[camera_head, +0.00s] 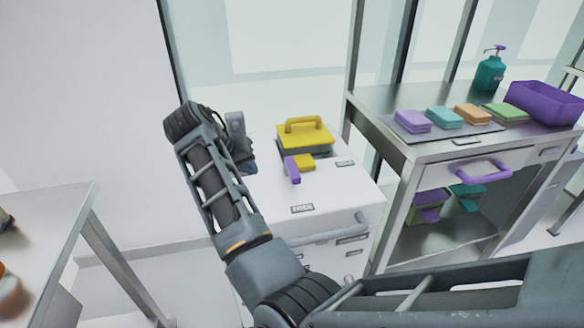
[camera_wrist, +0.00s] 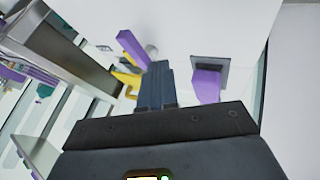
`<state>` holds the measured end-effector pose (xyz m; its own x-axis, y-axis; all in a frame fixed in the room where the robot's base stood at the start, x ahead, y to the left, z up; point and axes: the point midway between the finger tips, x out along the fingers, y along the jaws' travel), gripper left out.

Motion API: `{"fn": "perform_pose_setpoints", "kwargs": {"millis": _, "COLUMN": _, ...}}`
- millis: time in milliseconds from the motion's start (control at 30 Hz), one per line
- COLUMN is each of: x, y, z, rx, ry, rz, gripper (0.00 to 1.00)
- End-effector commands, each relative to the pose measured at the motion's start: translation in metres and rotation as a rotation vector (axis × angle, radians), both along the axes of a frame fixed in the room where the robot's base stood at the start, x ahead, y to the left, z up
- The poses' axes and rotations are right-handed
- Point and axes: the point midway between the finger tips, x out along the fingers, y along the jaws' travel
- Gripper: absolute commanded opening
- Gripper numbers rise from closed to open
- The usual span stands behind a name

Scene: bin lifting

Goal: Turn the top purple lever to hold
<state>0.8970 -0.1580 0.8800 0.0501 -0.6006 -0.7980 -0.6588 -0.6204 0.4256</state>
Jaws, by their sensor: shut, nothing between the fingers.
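In the head view a purple lever (camera_head: 292,170) stands on top of the white cabinet (camera_head: 340,195), beside a small yellow block. A purple bar (camera_wrist: 132,48) near yellow parts shows in the wrist view, ahead and left of my fingers. A second purple piece (camera_wrist: 207,84) on a dark square mount lies to the right of my fingers there. I cannot tell for sure which is the top lever. My gripper (camera_wrist: 156,68) is shut and empty, its fingers between the two purple pieces, apart from the right one. In the head view my arm hides part of the cabinet's left side.
A yellow-handled block (camera_head: 304,132) stands on the back of the cabinet top. A small label plate (camera_head: 302,209) lies near the front edge. A metal cart (camera_head: 395,97) with sponges and a purple bin (camera_head: 545,103) stands on the right. A table (camera_head: 60,215) stands on the left.

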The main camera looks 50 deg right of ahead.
Motion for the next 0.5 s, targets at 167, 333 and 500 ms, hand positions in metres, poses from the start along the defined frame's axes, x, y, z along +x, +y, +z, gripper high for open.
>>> {"fn": "perform_pose_setpoints", "kwargs": {"millis": 167, "x": 0.0010, "y": 0.0012, "z": 0.0016, "rx": 0.003, "ry": 0.001, "rz": -0.003, "gripper": 0.00}}
{"fn": "perform_pose_setpoints", "kwargs": {"millis": 333, "x": 0.0008, "y": 0.0009, "z": 0.0013, "rx": 0.003, "ry": 0.001, "rz": -0.003, "gripper": 0.00}}
{"fn": "perform_pose_setpoints", "kwargs": {"millis": 500, "x": 0.0009, "y": -0.0045, "z": -0.0059, "rx": 0.002, "ry": 0.004, "rz": -0.004, "gripper": 0.00}}
